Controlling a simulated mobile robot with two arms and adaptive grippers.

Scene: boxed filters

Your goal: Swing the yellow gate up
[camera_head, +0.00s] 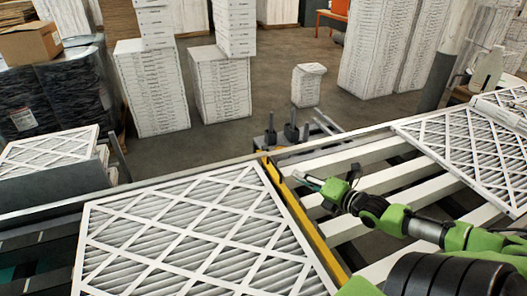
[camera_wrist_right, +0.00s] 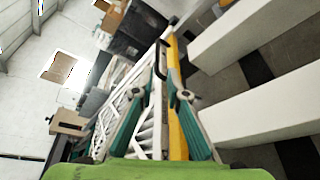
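The yellow gate (camera_head: 306,228) is a long narrow bar lying low between a framed pleated filter and the white slats of the conveyor. In the right wrist view the gate (camera_wrist_right: 177,110) runs away from me, with a dark handle (camera_wrist_right: 161,58) near its far end. My right gripper (camera_head: 310,181) is just right of the gate's far part. In the right wrist view its two teal fingers (camera_wrist_right: 162,70) are apart at the tips, with the handle seen between them. I cannot tell whether they touch it. My left gripper is not in view.
The large white-framed filter (camera_head: 195,235) lies left of the gate. Another filter (camera_head: 475,150) lies on the slats (camera_head: 375,178) at the right. The conveyor's far rail (camera_head: 225,165) runs behind. Stacked white boxes (camera_head: 152,88) stand on the floor beyond.

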